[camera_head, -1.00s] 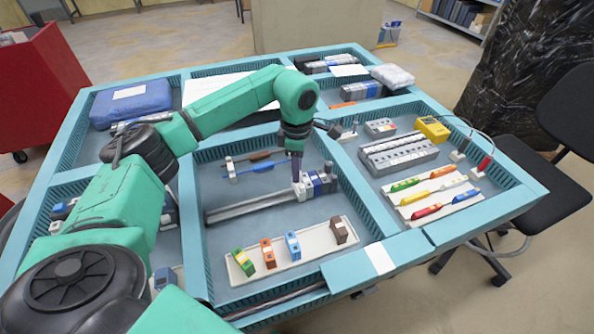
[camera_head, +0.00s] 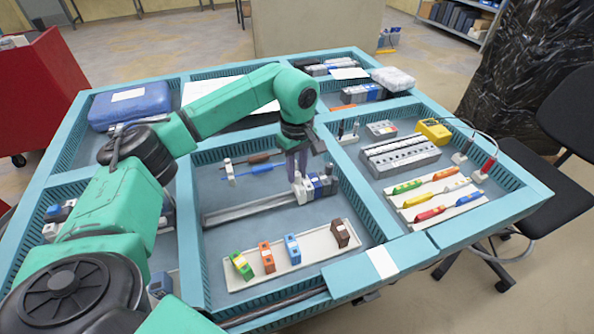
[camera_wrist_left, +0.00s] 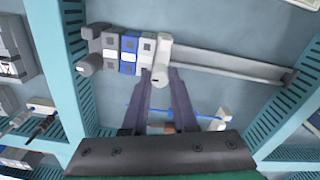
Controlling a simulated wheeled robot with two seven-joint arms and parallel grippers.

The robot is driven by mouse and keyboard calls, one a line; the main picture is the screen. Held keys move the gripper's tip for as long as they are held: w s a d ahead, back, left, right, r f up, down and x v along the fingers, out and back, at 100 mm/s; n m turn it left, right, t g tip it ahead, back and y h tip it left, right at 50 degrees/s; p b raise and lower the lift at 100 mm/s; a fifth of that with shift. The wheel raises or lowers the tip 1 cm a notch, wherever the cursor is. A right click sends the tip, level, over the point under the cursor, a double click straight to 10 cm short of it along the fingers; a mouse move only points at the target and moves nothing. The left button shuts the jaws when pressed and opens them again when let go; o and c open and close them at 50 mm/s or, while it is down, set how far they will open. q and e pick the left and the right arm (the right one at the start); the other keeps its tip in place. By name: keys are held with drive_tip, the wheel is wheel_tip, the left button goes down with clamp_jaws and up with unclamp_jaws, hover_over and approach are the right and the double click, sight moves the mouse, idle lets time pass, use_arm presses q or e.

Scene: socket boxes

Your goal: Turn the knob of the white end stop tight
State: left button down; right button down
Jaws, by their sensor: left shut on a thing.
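The white end stop (camera_head: 299,191) sits on the grey rail (camera_head: 240,213), against the left side of the row of grey, white and blue terminal blocks (camera_head: 322,184). In the left wrist view the end stop (camera_wrist_left: 163,50) shows with its round knob (camera_wrist_left: 160,79) facing the gripper. My left gripper (camera_head: 298,178) reaches down to the end stop from behind. In the left wrist view my left gripper (camera_wrist_left: 161,74) has one fingertip on each side of the knob and is shut on it. The contact faces are hidden. My right gripper is not in view.
A white tray (camera_head: 262,278) with green, orange, blue and brown blocks lies in front of the rail. Screwdrivers (camera_head: 258,168) lie behind it. Teal dividers (camera_head: 357,208) bound the compartment. Grey floor is free left of the rail.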

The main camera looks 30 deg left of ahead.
sight(297, 174)
use_arm(q)
drive_tip(key=shift+w+r+m, duration=0.1)
drive_tip(key=shift+r+m, duration=0.1)
drive_tip(key=shift+m, duration=0.2)
drive_tip(key=c, duration=0.7)
unclamp_jaws()
drive_tip(key=shift+f, duration=0.1)
wheel_tip(297, 174, up, 15)
drive_tip(key=shift+f, duration=0.2)
drive_tip(key=shift+f, duration=0.1)
